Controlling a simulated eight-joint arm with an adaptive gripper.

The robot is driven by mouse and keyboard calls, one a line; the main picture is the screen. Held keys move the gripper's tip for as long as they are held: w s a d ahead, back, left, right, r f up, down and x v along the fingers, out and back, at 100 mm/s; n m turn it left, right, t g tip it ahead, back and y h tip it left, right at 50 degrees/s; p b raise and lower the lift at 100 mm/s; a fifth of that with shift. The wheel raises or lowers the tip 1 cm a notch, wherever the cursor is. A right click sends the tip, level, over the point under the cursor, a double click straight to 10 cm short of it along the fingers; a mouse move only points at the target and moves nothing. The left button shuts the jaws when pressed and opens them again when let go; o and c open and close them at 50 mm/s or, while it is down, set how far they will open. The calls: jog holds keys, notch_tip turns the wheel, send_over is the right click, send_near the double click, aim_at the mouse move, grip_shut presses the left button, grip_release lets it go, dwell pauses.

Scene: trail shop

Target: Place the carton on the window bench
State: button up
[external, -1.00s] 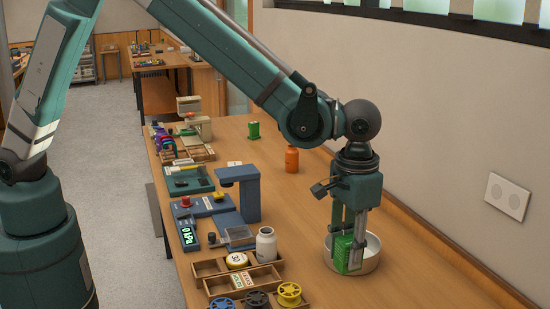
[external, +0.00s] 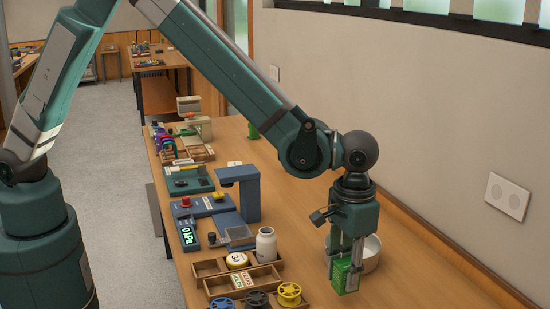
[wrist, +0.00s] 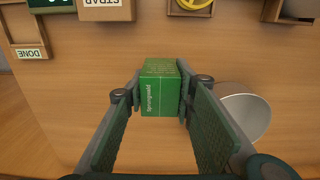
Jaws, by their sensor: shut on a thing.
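The green carton (external: 345,277) is held between the fingers of my gripper (external: 346,268), in front of the round pale bowl in the external view. In the wrist view the carton (wrist: 161,88) stands between the two fingers (wrist: 160,105), with printed text on its side. My gripper is shut on it. Whether the carton's bottom touches the wooden bench top (external: 420,275) cannot be told. The bowl (external: 371,256) is just behind the carton and partly hidden by my gripper; its rim (wrist: 248,110) shows to the right of the carton in the wrist view.
A green item (external: 253,131) is further back. The bench to the right is clear up to the wall.

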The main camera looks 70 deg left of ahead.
aim_at(347, 263)
jog(key=shift+f, duration=1.85)
jog(key=shift+f, duration=0.2)
jog(key=o, duration=0.9)
jog(key=shift+r, duration=0.15)
notch_tip(347, 263, up, 12)
jog(key=shift+r, duration=0.1)
jog(key=shift+a, duration=0.1)
